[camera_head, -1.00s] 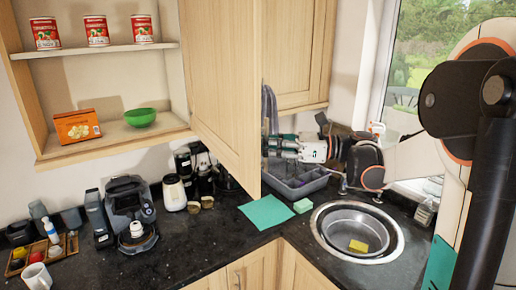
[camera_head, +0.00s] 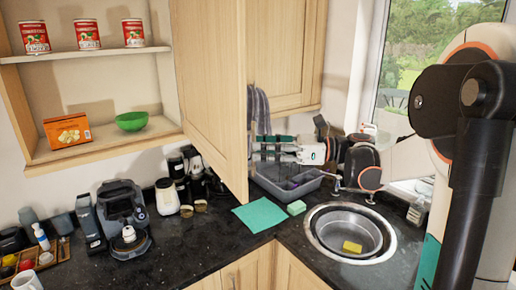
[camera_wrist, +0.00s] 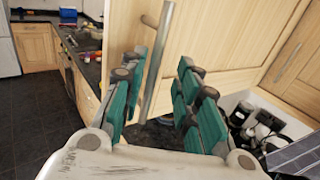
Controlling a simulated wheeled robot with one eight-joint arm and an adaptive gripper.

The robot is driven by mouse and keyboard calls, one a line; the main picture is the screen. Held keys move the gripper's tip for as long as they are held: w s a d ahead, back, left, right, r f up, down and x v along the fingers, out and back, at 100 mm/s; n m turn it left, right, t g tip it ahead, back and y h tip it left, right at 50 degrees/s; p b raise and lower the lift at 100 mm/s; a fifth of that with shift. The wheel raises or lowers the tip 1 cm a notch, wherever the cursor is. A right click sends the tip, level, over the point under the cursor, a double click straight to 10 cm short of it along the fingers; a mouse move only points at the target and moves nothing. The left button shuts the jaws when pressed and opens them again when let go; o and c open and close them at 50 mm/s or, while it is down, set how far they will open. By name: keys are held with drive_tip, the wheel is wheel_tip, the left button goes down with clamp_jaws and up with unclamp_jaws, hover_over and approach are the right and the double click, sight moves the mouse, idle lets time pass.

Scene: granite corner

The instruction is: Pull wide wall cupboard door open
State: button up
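The wide wall cupboard door (camera_head: 212,75) stands swung open, edge toward me, at the right of the shelves in the head view. In the wrist view the door (camera_wrist: 225,35) fills the upper middle, with its metal bar handle (camera_wrist: 158,60) upright. My gripper (camera_wrist: 157,92) is open, its green-padded fingers apart on either side of the handle's lower part; I see no finger touching it. In the head view my gripper (camera_head: 262,147) is on the door's far right side, its fingertips partly hidden by the door edge.
Cans, an orange box (camera_head: 67,131) and a green bowl (camera_head: 132,121) sit on the shelves. A coffee machine (camera_head: 122,215) stands on the counter below. A dish rack (camera_head: 290,183) and a round sink (camera_head: 350,232) lie below my gripper. Another cupboard door (camera_head: 285,55) is shut behind.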

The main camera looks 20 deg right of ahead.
drive_tip(key=v, duration=1)
drive_tip(key=shift+s+d, duration=0.15)
drive_tip(key=shift+d, duration=0.1)
drive_tip(key=shift+f, duration=0.15)
